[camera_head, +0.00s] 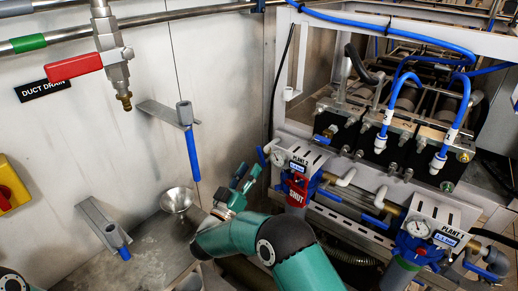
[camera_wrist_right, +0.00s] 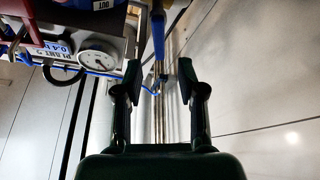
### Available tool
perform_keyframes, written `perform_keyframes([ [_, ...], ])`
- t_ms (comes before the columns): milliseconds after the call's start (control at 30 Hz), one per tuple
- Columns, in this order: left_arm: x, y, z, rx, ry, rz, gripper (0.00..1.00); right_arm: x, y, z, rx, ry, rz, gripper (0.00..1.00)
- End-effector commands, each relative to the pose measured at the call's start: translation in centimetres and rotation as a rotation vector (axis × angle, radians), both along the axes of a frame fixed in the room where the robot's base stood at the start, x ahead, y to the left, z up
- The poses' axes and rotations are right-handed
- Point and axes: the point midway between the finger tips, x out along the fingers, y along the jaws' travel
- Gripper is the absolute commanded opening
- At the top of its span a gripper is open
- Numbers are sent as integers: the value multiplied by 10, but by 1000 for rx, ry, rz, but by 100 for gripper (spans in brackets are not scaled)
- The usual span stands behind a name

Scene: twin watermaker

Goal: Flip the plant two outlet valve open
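The plant two panel (camera_head: 300,160) carries a round gauge (camera_head: 279,158) and a red SHUT tag (camera_head: 297,190). A blue lever (camera_head: 262,157), which looks like its outlet valve handle, sticks out at the panel's left end. My right gripper (camera_head: 245,178) is just left of and below this lever. In the right wrist view the two dark fingers (camera_wrist_right: 158,78) stand apart with nothing gripped. A blue lever (camera_wrist_right: 158,35) shows beyond the fingertips, between them in the picture; contact cannot be told. The plant two gauge (camera_wrist_right: 97,58) is left of the fingers. My left gripper is out of view.
The plant one panel (camera_head: 447,238) with its own gauge and blue fittings is at lower right. A metal funnel (camera_head: 176,200) stands left of my right gripper.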

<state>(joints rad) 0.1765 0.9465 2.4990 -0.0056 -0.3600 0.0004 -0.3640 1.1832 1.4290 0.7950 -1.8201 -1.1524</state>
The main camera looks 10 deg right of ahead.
Motion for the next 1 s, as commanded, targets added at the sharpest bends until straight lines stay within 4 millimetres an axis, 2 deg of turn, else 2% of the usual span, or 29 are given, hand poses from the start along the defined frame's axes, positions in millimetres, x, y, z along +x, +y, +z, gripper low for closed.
perform_keyframes([
  [100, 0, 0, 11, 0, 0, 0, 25, 17, -17, 12, 1, 0, -2, 40],
  [300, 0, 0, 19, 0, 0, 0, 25, 38, -36, 21, 0, 1, 1, 40],
  [500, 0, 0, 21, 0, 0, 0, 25, 47, -44, 25, -1, 0, 2, 40],
  [767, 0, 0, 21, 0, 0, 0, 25, 48, -44, 25, -1, 1, 3, 40],
  [867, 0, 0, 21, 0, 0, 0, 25, 48, -44, 24, -1, 1, 3, 26],
  [1000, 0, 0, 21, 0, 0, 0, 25, 48, -44, 24, -1, 1, 3, 3],
])
